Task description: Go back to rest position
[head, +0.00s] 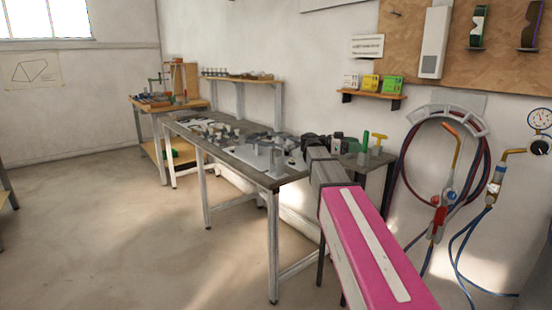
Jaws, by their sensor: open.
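My arm reaches from the lower right toward the workbench, with a pink link and a grey section at its far end. Beyond that, the small dark shape of my gripper (316,145) shows over the near end of the grey workbench (262,178). The gripper looks open, but its fingers are small and partly hidden by my arm. I see nothing held in it. A light grey jig plate with metal parts (266,153) is on the bench just left of the gripper.
Green and yellow T-shaped tools (376,142) stand at the bench's right end. A torch with coiled hoses (440,200) hangs on the right wall. A shelf with small boxes (370,94) is above the bench. A second wooden bench (150,105) stands far left.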

